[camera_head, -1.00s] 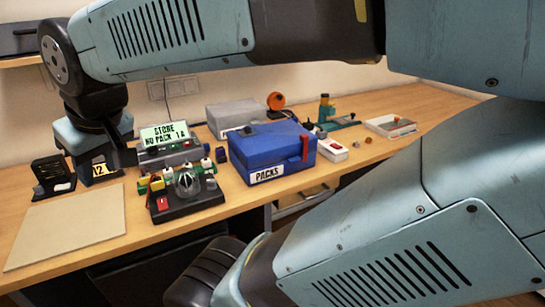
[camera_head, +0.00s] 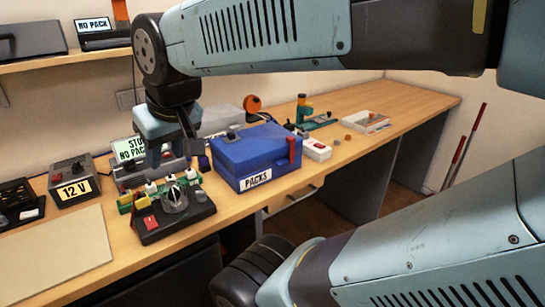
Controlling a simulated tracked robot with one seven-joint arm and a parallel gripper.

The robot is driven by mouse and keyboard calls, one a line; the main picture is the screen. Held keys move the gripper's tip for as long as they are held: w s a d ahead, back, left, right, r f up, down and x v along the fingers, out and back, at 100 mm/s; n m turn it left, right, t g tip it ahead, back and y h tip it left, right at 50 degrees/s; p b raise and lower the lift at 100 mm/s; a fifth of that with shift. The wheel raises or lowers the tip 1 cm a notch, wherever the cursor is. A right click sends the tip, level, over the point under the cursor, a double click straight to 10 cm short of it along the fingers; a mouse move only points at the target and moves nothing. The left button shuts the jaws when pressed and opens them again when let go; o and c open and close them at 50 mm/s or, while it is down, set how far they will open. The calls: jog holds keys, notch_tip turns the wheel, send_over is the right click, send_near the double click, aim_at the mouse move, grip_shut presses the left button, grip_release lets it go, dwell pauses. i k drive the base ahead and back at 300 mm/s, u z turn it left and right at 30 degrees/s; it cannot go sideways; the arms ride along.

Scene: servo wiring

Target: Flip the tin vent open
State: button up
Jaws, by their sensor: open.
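The blue tin (camera_head: 255,155) labelled PACKS stands closed in the middle of the bench. A red latch-like strip (camera_head: 292,150) is on its right side, and a small dark piece (camera_head: 232,136) sits on the left of its lid. I cannot tell for certain which part is the vent. My gripper (camera_head: 188,132) points down left of the tin, in front of the display, apart from the tin in the picture. It is open and looks empty; its fingers are small and dark here.
A dark board with coloured blocks and a round dial (camera_head: 175,198) stands left of the tin. A display (camera_head: 128,150) is partly hidden behind my gripper. A 12 V box (camera_head: 75,185) is further left. A white-and-red box (camera_head: 317,150) stands right of the tin.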

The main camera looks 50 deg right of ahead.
aim_at(232, 137)
jog(key=z, duration=0.25)
jog(key=i, duration=0.15)
jog(key=z, duration=2.2)
jog(key=k, duration=1)
jog(key=u, duration=0.75)
jog(key=i, duration=0.95)
jog(key=z, duration=0.05)
